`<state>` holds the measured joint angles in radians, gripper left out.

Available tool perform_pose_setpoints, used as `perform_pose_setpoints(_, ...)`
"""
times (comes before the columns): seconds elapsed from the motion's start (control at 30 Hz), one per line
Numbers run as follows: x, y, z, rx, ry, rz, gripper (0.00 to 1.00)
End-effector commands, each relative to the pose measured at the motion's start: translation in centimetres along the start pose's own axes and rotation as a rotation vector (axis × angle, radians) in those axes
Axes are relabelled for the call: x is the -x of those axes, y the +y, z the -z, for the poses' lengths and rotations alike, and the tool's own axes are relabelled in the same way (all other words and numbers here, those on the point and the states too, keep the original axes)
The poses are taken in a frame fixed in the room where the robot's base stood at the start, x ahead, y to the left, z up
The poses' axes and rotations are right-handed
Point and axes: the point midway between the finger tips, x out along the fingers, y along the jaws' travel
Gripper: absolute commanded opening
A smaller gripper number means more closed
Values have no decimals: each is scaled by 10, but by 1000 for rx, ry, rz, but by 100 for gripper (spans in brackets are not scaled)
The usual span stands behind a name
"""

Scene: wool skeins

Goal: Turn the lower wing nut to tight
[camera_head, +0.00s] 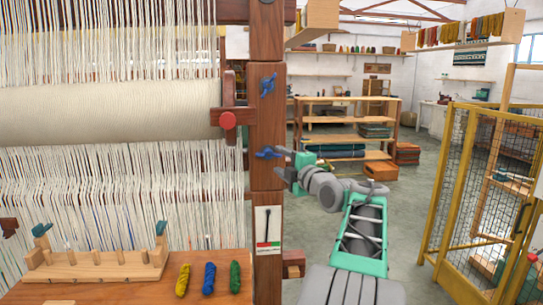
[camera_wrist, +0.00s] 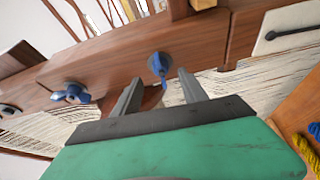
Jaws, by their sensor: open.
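The lower wing nut (camera_head: 268,153) is blue and sits on the loom's dark wooden post (camera_head: 266,120). In the head view its wings lie roughly level. It also shows in the wrist view (camera_wrist: 158,64), just beyond the fingertips and between their lines. My gripper (camera_head: 283,163) is at the post's right side, close to this nut. In the wrist view my gripper (camera_wrist: 161,78) is open, with nothing held between its fingers. I cannot tell whether a finger touches the nut. The upper wing nut (camera_head: 267,85), also blue, is tilted; it shows in the wrist view (camera_wrist: 71,93).
A card with a black pointer and coloured strip (camera_head: 268,229) is on the post below. A red knob (camera_head: 228,120) is left of the post. A wooden bench (camera_head: 130,288) holds coloured skeins. A yellow mesh cage (camera_head: 480,200) stands right; floor between is open.

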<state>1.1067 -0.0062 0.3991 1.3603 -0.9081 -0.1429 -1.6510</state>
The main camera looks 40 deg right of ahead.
Motion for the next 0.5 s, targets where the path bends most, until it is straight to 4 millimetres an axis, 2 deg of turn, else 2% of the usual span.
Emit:
perform_pose_setpoints(0.1, -26, 2, 2, -1, 4, 1, 50)
perform_pose_setpoints(0.23, -47, 1, 2, -3, 4, 2, 50)
perform_pose_setpoints(0.33, -55, 0, 2, -3, 2, 2, 50)
perform_pose_setpoints(0.5, -56, 0, 2, -3, 2, 1, 50)
